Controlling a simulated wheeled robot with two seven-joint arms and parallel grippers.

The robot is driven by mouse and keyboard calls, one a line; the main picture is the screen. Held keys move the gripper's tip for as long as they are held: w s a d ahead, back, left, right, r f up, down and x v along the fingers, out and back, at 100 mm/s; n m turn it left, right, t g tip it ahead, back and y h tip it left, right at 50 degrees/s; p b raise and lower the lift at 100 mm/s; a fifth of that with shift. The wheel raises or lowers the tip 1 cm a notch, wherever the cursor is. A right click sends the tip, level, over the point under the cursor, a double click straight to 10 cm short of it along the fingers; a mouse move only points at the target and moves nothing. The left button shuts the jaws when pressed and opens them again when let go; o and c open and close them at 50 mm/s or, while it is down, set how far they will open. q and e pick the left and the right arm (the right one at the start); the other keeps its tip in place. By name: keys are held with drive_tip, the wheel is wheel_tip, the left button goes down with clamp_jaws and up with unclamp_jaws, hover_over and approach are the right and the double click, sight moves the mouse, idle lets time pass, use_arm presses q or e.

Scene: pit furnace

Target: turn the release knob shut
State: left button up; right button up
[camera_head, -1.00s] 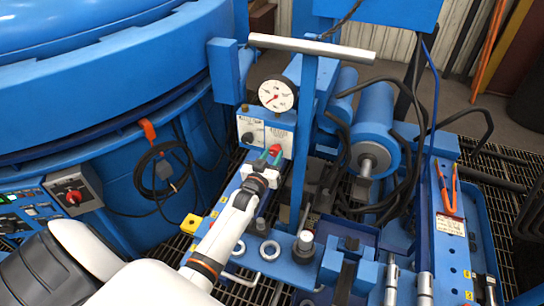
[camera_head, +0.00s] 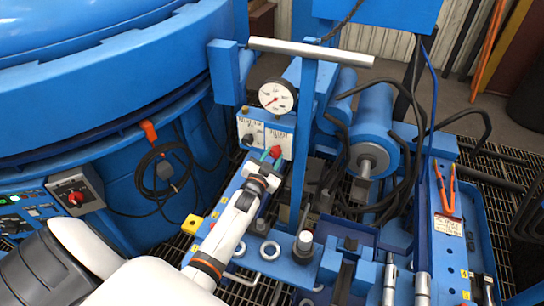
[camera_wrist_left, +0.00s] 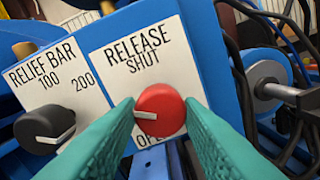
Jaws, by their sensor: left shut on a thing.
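The red round release knob (camera_wrist_left: 160,112) sits on a white plate lettered RELEASE, with SHUT above the knob and OPEN, partly covered, below it. Its white pointer line is toward the left, between the two words. My left gripper (camera_wrist_left: 162,114) has its green fingers closed on both sides of the knob. In the head view the red knob (camera_head: 275,152) shows just beyond my left gripper (camera_head: 270,157), on the front of the blue pump unit. My right gripper is in neither view.
A black relief knob (camera_wrist_left: 44,129) is left of the release knob. A pressure gauge (camera_head: 277,97) and an upright lever with a grey crossbar (camera_head: 312,50) stand close by. Black hoses (camera_head: 398,185) run at the right. A large blue furnace (camera_head: 100,90) fills the left.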

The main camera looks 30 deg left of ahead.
use_arm(q)
drive_tip(key=m, duration=0.5)
drive_tip(key=shift+d+f+m, duration=0.1)
drive_tip(key=shift+m, duration=0.2)
drive_tip(key=m+b, duration=0.1)
drive_tip(key=m, duration=0.4)
drive_tip(key=shift+m+b, duration=0.3)
drive_tip(key=shift+b, duration=0.1)
drive_tip(key=shift+m, duration=0.3)
drive_tip(key=o, duration=1)
drive_tip(key=shift+c, duration=0.2)
drive_tip(key=shift+s, duration=0.1)
drive_tip(key=v, duration=1.1)
drive_tip(key=shift+s+d+r, duration=0.2)
drive_tip(key=shift+s+d, duration=0.05)
drive_tip(key=shift+s, duration=0.15)
